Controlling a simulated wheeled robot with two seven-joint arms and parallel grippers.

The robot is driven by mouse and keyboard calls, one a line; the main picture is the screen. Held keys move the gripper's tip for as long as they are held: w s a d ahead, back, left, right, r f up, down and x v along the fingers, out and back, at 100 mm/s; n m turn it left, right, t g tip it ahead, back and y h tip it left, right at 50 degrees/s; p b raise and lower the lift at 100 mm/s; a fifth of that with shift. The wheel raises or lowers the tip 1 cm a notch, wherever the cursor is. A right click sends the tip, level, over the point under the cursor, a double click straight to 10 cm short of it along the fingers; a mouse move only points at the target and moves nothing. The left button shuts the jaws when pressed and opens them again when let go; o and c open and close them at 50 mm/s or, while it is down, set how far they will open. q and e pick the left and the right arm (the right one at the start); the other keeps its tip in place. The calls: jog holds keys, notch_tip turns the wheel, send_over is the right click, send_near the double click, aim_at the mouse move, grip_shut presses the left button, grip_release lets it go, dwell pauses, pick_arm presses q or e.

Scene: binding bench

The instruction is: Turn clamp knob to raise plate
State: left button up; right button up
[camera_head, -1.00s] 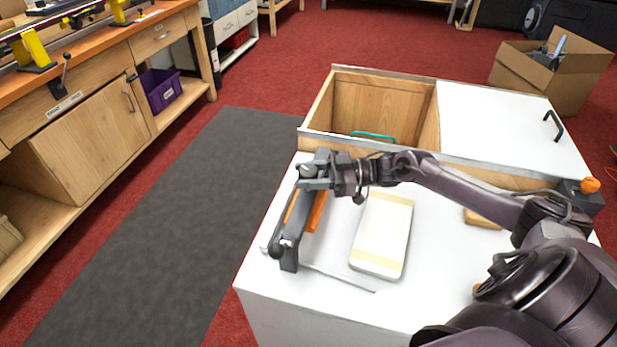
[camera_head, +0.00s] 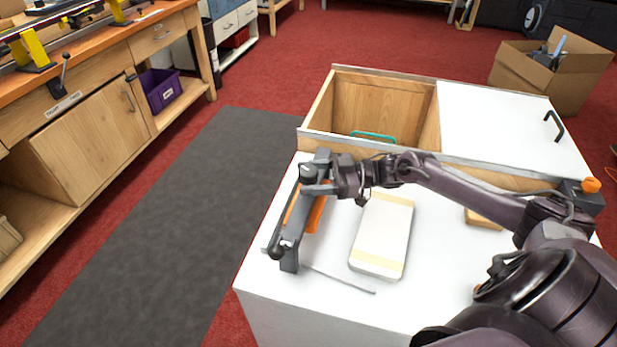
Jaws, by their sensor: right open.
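A dark grey clamp (camera_head: 297,230) with an orange part (camera_head: 314,214) under its bar stands at the left of the white bench top. It has a round black knob (camera_head: 277,252) at its near end and another dark knob (camera_head: 308,171) at its far end. My right gripper (camera_head: 318,186) is open at the far knob, close against its right side. Whether the fingers touch the knob cannot be told, and the clamp's plate is not clearly seen. My left gripper is not in view.
A pale pad or book block (camera_head: 382,236) lies right of the clamp, with a thin rod (camera_head: 342,282) in front. An open wooden bin (camera_head: 378,108) and a white lid (camera_head: 505,125) are behind.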

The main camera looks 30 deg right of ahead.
jog(key=v, duration=0.7)
jog(key=shift+d, duration=0.1)
